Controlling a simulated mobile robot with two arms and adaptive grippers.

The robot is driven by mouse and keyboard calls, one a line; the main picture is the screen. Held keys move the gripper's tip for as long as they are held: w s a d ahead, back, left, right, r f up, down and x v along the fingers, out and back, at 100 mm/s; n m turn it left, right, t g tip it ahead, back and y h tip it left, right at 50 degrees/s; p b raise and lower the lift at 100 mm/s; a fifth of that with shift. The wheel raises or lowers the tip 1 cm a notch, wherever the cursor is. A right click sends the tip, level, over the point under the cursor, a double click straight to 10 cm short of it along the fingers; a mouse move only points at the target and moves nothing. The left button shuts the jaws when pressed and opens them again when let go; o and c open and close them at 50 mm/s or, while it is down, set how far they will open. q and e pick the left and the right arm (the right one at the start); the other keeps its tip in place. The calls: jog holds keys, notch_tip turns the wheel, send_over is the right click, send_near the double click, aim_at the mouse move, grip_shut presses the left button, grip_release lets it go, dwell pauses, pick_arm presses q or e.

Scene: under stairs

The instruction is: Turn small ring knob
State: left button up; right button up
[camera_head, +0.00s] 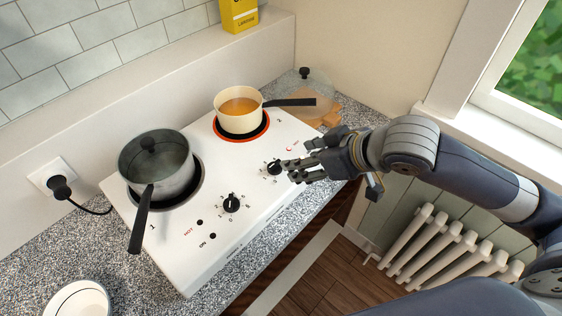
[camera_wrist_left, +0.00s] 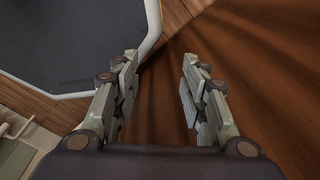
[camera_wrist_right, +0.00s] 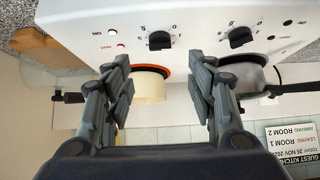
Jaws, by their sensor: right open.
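The small ring knob (camera_head: 274,168) is a black dial on the white hob's front panel, on the side of the cream pan. It also shows in the right wrist view (camera_wrist_right: 159,40), centred just past the gap between my fingertips. My right gripper (camera_head: 291,171) is open beside this knob, fingers spread and empty; I cannot tell whether a fingertip touches it. The second black knob (camera_head: 231,202) is further left, in front of the large ring. My left gripper (camera_wrist_left: 158,72) is open and empty, away from the hob, over brown wooden surfaces.
The white hob (camera_head: 178,243) sits on a speckled counter. A grey lidded pot (camera_head: 157,165) stands on the left ring, its handle pointing forward. A cream pan (camera_head: 238,102) with orange liquid stands on the red-edged ring, its black handle pointing right. A radiator (camera_head: 440,245) stands at lower right.

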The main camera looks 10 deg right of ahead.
aim_at(276, 164)
jog(key=p+x, duration=0.1)
jog(key=x, duration=0.9)
jog(key=c, duration=1.1)
